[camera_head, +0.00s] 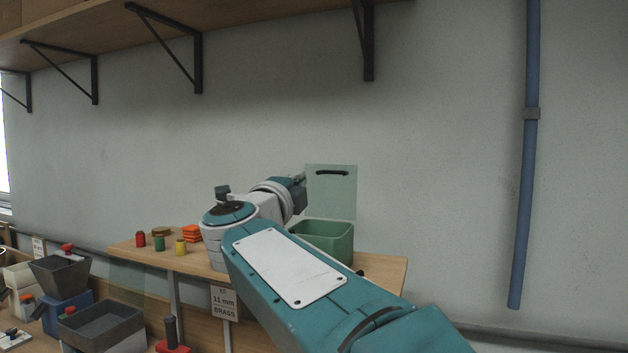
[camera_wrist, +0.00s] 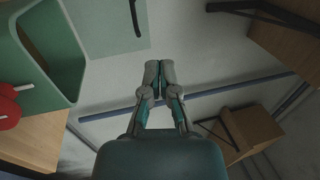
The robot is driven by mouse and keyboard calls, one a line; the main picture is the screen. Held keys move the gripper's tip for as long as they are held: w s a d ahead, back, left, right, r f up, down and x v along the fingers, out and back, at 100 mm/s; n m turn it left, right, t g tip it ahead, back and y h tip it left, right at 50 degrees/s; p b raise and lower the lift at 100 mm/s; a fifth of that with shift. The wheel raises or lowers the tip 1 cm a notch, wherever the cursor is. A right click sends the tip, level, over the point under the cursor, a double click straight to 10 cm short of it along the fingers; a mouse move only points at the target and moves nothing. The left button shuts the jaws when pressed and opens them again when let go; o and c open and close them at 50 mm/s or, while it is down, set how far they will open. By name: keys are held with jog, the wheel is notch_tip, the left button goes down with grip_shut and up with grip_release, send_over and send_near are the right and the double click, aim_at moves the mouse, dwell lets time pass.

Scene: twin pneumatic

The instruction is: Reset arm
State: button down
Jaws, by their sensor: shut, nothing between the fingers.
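My arm reaches out over the wooden bench in the head view, bent at the elbow. My gripper (camera_wrist: 159,72) shows in the middle of the wrist view, its two fingers together with nothing between them. In the head view the gripper end is mostly hidden behind my wrist, beside the green bin. The green bin (camera_head: 331,243) stands on the bench with its lid (camera_head: 331,190) raised against the wall. In the wrist view the bin (camera_wrist: 69,84) is at the upper left, apart from the fingers.
On the bench (camera_head: 385,273) are a red cylinder (camera_head: 140,239), a green one (camera_head: 159,243), a yellow one (camera_head: 181,247) and orange rings (camera_head: 192,234). Grey hoppers (camera_head: 101,325) stand at lower left. A shelf (camera_head: 100,17) with black brackets hangs above. A blue pipe (camera_head: 526,170) runs down the right wall.

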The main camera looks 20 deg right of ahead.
jog(key=s+a+f+n+t+y, duration=0.1)
jog(key=s+a+f+n+y, duration=0.3)
jog(key=a+f+n+y, duration=0.5)
jog(key=s+a+f+n+y, duration=0.35)
jog(key=f+n+y, duration=0.35)
jog(key=n, duration=0.5)
jog(key=s+d+f+n+g, duration=0.1)
jog(key=s+f+n+g, duration=0.1)
jog(key=s+f, duration=0.4)
jog(key=s+d+f+n+g+h, duration=0.1)
jog(key=s+d+f+n+g, duration=0.1)
jog(key=s+f+g, duration=0.2)
jog(key=s+d+f+n+g, duration=0.2)
jog(key=s+f+g, duration=0.2)
jog(key=s+f, duration=0.5)
notch_tip(320, 180, down, 2)
jog(key=shift+f, duration=0.2)
